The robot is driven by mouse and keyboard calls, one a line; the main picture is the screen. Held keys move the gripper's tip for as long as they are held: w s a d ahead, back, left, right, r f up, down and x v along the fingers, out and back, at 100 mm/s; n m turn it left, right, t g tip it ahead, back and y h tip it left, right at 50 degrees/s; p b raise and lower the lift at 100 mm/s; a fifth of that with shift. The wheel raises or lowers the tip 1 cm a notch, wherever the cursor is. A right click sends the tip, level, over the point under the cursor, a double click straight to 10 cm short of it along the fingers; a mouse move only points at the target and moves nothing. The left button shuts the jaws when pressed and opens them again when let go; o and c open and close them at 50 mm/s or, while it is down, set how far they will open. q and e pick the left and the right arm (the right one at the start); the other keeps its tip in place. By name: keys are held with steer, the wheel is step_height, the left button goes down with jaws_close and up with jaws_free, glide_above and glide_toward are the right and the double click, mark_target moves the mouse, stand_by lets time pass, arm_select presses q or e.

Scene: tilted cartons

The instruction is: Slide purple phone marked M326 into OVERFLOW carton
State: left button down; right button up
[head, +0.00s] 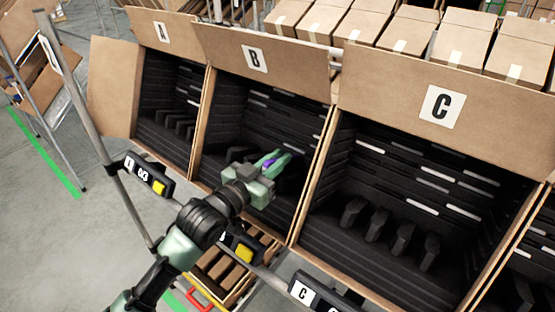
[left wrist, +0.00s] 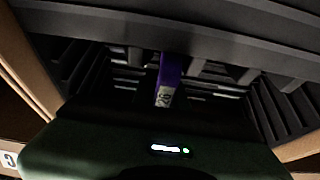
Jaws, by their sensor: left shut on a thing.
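My left gripper (head: 277,164) is at the opening of the carton marked B (head: 285,111), its fingers pointing inward. It is shut on the purple phone (head: 267,162), of which only a small patch shows in the head view. In the left wrist view the phone (left wrist: 170,72) is a narrow purple strip with a pale label, too small to read surely, pointing into the dark ribbed interior. My gripper body hides its near end. No carton reading OVERFLOW shows; the visible letters are A, B and C. My right gripper is not in view.
Carton A (head: 120,95) stands left and carton C (head: 400,70) right, both with dark dividers inside. Side walls stand close on both sides of carton B's opening. A metal rail with tags (head: 150,175) runs along the front. Small boxes (head: 390,30) line the shelf above.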

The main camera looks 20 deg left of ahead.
mark_target(266, 162)
arm_select(q)
steer(key=shift+s+a+r+p, duration=0.25)
steer(key=shift+s+r+p, duration=0.25)
steer(key=shift+s+p, duration=0.15)
steer(key=shift+s+a+r+p, duration=0.2)
steer(key=shift+s+r+p, duration=0.25)
steer(key=shift+s+p, duration=0.2)
steer(key=shift+s+a+r+p, duration=0.25)
steer(key=shift+s+r+p, duration=0.25)
steer(key=shift+s+p, duration=0.15)
steer(key=s+a+r+p, duration=0.3)
steer(key=s+r+p, duration=0.2)
steer(key=s, duration=0.4)
steer(key=shift+a+r+p, duration=0.15)
steer(key=shift+r+p, duration=0.1)
steer(key=shift+p, duration=0.4)
